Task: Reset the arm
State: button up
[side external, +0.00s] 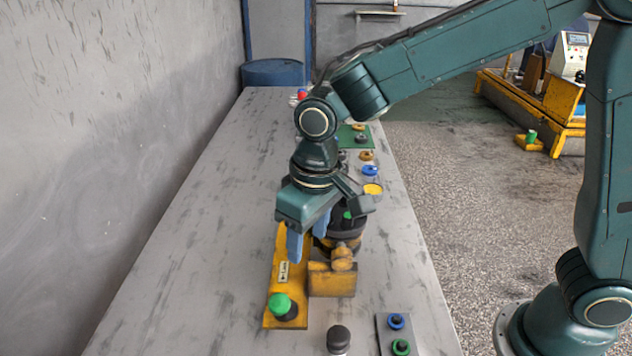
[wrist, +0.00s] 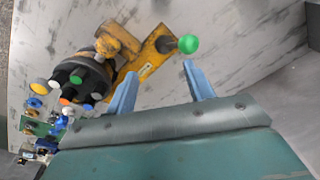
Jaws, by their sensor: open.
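My gripper (side external: 308,240) has two blue fingers that point down over the yellow base plate on the table. The fingers are apart with nothing between them, as the wrist view also shows (wrist: 160,74). The black round motor body (side external: 346,222) stands just right of the fingers, partly hidden by my gripper. In the wrist view the motor (wrist: 82,76) lies left of the fingers, with coloured caps on its face. A yellow bracket (side external: 332,282) sits in front of it. A green-topped knob (side external: 280,304) stands at the near end of the yellow plate (side external: 272,318).
Small coloured parts and a green mat (side external: 346,131) are farther back. The table's left side (side external: 195,230) is clear.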

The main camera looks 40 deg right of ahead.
jog(key=s+d+r+m+t, duration=0.1)
jog(key=s+d+r, duration=0.3)
jog(key=d+r, duration=0.15)
jog(key=s+d+r+t, duration=0.1)
jog(key=s+d+r, duration=0.3)
jog(key=d, duration=0.2)
jog(key=s+d+m+t, duration=0.1)
jog(key=s+d+t, duration=0.1)
jog(key=s+d, duration=0.5)
jog(key=s, duration=0.3)
jog(key=shift+d+r+t, duration=0.15)
jog(key=shift+r+t, duration=0.2)
jog(key=shift+t, duration=0.05)
